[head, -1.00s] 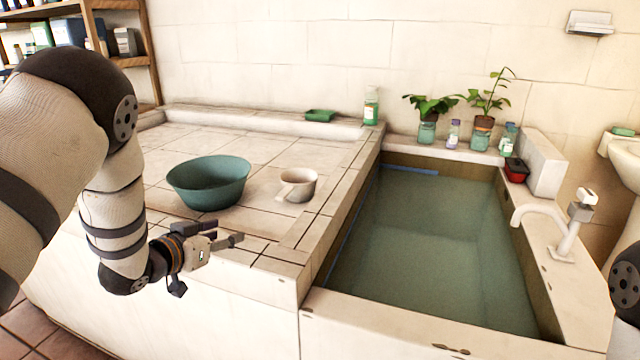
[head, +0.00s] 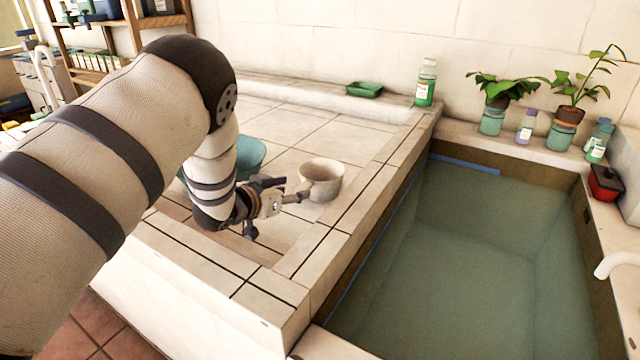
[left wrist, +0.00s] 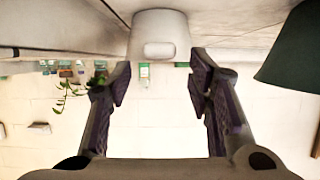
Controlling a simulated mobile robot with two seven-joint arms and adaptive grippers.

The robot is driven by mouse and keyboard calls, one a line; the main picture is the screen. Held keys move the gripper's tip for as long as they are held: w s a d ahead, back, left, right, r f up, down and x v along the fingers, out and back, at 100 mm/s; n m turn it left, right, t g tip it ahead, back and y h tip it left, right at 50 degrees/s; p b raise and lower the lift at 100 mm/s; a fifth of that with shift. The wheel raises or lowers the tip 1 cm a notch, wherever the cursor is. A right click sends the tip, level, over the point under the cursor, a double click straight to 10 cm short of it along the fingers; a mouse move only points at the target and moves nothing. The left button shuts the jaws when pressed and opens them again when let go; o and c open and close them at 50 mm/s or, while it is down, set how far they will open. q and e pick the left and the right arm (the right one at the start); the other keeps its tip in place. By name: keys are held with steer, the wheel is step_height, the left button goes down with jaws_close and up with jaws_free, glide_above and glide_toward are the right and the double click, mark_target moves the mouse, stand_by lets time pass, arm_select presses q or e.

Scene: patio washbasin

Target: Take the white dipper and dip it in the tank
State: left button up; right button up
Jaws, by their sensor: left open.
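The white dipper (head: 322,180) stands upright on the tiled counter, left of the tank. My left gripper (head: 296,195) is open and empty, close to the dipper on its near left side. In the left wrist view, which looks upside down, the dipper (left wrist: 159,35) is straight ahead between the lines of the open fingers (left wrist: 160,82), with its handle end facing me. I cannot tell whether the fingers touch it. The tank (head: 510,178) is full of greenish water, at the right. My right gripper is out of view.
A teal basin (head: 250,158) stands behind my left forearm, partly hidden; it also shows in the left wrist view (left wrist: 292,50). A tap (head: 617,264) is at the right edge.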

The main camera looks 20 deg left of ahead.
mark_target(302, 187)
arm_select(q)
steer(key=x, duration=0.3)
steer(key=b+x, duration=0.1)
steer(key=x, duration=0.2)
steer(key=shift+s+d+f, duration=0.1)
steer(key=shift+f, duration=0.25)
steer(key=shift+w+r, duration=0.1)
steer(key=shift+w, duration=0.1)
steer(key=shift+r, duration=0.2)
steer(key=shift+c, duration=0.3)
jaws_close()
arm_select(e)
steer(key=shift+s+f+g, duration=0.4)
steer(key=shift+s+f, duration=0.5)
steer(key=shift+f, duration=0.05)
